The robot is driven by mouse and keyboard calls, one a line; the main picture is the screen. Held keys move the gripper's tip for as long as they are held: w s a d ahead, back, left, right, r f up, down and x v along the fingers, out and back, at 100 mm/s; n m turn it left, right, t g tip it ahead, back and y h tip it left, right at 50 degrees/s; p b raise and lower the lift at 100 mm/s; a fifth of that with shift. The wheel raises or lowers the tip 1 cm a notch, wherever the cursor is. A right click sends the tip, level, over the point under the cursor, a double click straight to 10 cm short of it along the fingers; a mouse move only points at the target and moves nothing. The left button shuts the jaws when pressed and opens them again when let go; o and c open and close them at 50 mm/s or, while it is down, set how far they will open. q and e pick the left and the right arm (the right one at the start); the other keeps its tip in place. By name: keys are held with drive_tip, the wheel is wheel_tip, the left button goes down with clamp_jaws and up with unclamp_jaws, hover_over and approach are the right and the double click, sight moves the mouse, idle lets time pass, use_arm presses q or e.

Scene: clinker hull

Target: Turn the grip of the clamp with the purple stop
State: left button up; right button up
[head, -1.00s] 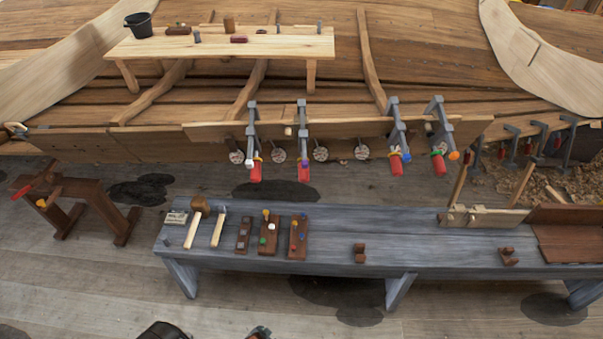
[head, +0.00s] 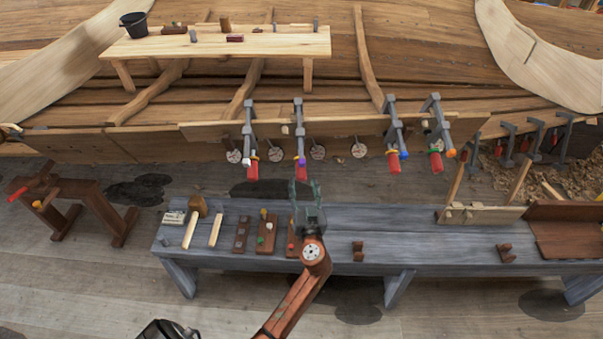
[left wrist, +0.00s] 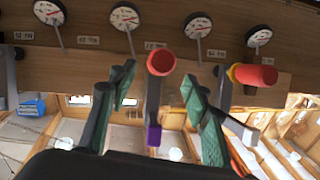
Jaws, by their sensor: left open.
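The clamp with the purple stop (head: 299,130) hangs on the hull plank in the head view, second from the left. Its purple stop (head: 302,161) sits just above its red grip (head: 302,173). My left gripper (head: 307,184) is open, just below and in front of this grip, with its fingers pointing up at it. In the left wrist view the red grip (left wrist: 161,62) shows round end on, between and ahead of the open green-padded fingers (left wrist: 158,90). The purple stop (left wrist: 153,136) also shows there. I cannot tell whether the fingers touch the grip. My right gripper is not in view.
Another clamp (head: 249,130) hangs close on the left; two more (head: 394,130) (head: 437,125) hang to the right. Round dials (head: 318,153) line the plank. The grey bench (head: 385,230) below carries mallets and peg boards; its middle has bare room.

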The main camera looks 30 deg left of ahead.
sight(302, 173)
use_arm(q)
drive_tip(key=x, duration=0.6)
drive_tip(key=shift+w+a+f, duration=0.15)
drive_tip(key=shift+w, duration=0.05)
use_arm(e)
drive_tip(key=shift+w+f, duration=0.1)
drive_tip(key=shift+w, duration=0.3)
use_arm(q)
drive_tip(key=shift+c, duration=0.6)
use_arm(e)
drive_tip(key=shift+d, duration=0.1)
use_arm(q)
drive_tip(key=shift+c, duration=0.7)
drive_tip(key=c, duration=0.9)
